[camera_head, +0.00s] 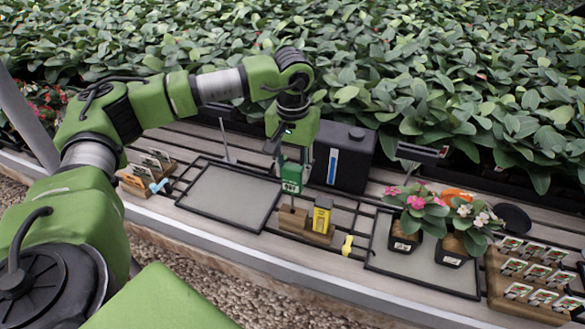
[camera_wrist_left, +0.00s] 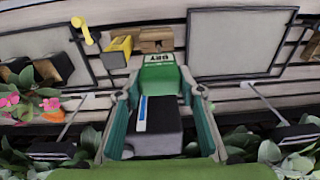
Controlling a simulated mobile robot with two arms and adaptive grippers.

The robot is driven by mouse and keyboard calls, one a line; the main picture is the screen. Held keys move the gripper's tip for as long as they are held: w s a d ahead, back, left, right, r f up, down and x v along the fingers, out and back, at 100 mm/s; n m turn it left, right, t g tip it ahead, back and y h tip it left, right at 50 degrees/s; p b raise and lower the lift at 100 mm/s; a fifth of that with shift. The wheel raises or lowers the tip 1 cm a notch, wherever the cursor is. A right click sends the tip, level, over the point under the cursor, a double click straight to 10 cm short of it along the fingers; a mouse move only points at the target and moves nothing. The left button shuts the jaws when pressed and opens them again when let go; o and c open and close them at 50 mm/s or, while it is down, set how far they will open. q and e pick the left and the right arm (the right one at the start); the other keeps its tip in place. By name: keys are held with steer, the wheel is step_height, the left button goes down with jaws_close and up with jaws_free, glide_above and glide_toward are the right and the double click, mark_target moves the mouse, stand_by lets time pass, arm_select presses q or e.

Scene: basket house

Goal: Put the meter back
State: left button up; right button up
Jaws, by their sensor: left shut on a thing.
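My left gripper (camera_head: 292,160) is shut on a green meter (camera_head: 291,179) with a pale label. In the left wrist view the green meter (camera_wrist_left: 158,74) sits between the two fingers, its label reading "DRY". A wooden holder (camera_head: 306,232) stands on the bench just below it, with a yellow meter (camera_head: 321,216) upright in its right part. The green meter is above the holder's left part. A thin dark stem shows between them, and I cannot tell how far it enters the wood. The holder (camera_wrist_left: 152,44) also shows in the left wrist view. My right gripper is not in view.
A black box (camera_head: 344,158) with a blue strip stands close behind the gripper. Potted flowers (camera_head: 406,232) and a wooden tray of labelled packets (camera_head: 530,280) are on the right. An empty framed mat (camera_head: 228,196) lies left of the holder. A yellow tool (camera_head: 347,245) lies to its right.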

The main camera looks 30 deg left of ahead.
mark_target(293, 192)
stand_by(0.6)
arm_select(q)
steer(key=shift+f+b, duration=0.6)
steer(key=shift+f, duration=0.15)
steer(key=shift+f+b, duration=1)
steer(key=shift+f, duration=0.4)
steer(key=shift+f+b, duration=1.45)
steer(key=shift+f, duration=0.4)
steer(key=shift+r, duration=0.1)
steer(key=o, duration=1.3)
